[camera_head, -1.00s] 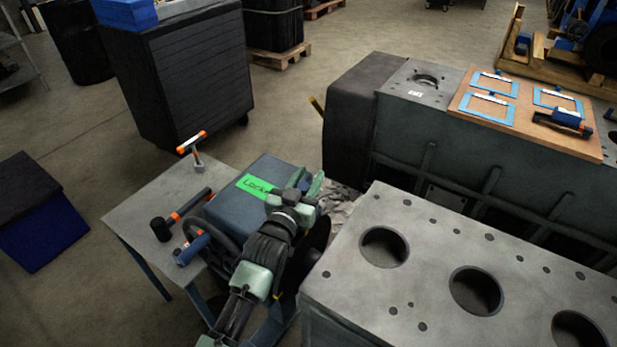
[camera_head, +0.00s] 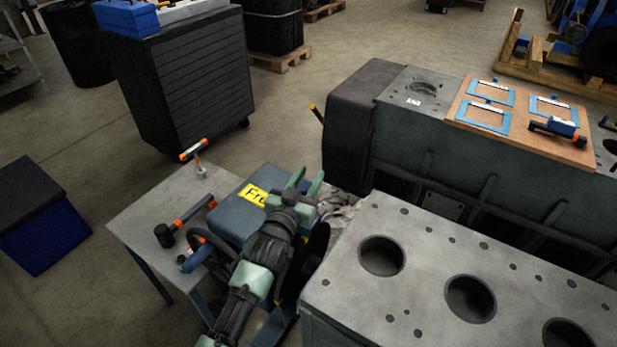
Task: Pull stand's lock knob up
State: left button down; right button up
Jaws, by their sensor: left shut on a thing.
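The stand's blue housing (camera_head: 228,218) is beside the grey engine block, with a yellow label (camera_head: 254,195) on top whose visible letters read "Fre"; my gripper covers its right end. My left gripper (camera_head: 306,186) is at the right end of the housing, its two green fingers pointing away from the camera. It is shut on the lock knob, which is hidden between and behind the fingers. A dark handwheel (camera_head: 199,238) is on the near side of the stand. My right gripper is out of view.
A small grey table (camera_head: 150,205) left of the stand holds a mallet (camera_head: 186,220) and an orange T-handled tool (camera_head: 197,155). The bored engine block (camera_head: 420,262) stands close on the right. A board with blue frames (camera_head: 470,135) lies on another engine behind.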

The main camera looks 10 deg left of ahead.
pick_arm(q)
jog(key=c, duration=1)
grip_release()
jog(key=shift+r, duration=0.35)
jog(key=shift+o, duration=0.2)
jog(key=shift+f, duration=0.1)
jog(key=s+a+b, duration=0.1)
jog(key=s, duration=0.6)
jog(key=shift+s+a, duration=0.25)
jog(key=shift+s, duration=0.05)
